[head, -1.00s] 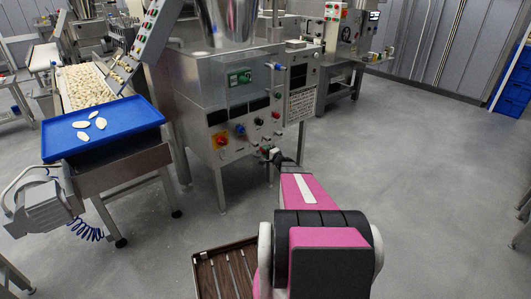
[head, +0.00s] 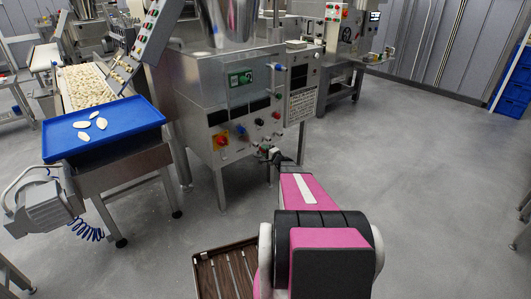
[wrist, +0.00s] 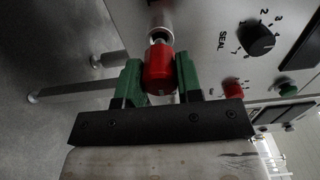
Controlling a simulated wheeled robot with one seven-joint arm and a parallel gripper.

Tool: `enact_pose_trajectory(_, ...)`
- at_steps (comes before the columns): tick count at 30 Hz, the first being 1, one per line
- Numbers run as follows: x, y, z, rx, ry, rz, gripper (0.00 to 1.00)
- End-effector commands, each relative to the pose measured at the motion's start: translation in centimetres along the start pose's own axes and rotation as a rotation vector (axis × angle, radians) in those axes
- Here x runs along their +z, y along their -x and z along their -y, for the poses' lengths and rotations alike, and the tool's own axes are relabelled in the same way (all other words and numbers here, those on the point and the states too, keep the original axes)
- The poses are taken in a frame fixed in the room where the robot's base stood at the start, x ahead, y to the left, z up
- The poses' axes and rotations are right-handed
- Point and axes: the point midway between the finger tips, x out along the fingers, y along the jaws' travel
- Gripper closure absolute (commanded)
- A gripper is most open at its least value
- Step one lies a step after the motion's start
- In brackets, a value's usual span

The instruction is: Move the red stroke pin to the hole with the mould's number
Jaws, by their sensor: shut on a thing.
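The red stroke pin (wrist: 158,70) has a red cylindrical head and shows in the wrist view between the two green fingers of my gripper (wrist: 159,76). The fingers are shut on its sides. A bright metal collar or shaft (wrist: 159,36) lies just beyond the head, at the machine's panel. I cannot tell whether the pin sits in a hole. In the head view my gripper (head: 274,156) is at the lower right of the filling machine's front (head: 222,160), small and partly hidden by my pink arm. The holes and the mould's number are not readable.
A blue tray (head: 105,142) with pasta pieces stands left in the head view. The floor at right is clear.

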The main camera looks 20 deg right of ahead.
Motion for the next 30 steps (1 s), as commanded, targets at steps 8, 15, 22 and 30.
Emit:
enact_pose_trajectory(8,0.0,-0.6,0.0,0.0,0.0,0.0,0.92)
enact_pose_trajectory(15,0.0,-1.0,0.0,0.0,0.0,0.0,0.92)
enact_pose_trajectory(22,0.0,-1.5,0.0,0.0,0.0,0.0,0.92)
enact_pose_trajectory(30,0.0,-2.0,0.0,0.0,0.0,0.0,0.92)
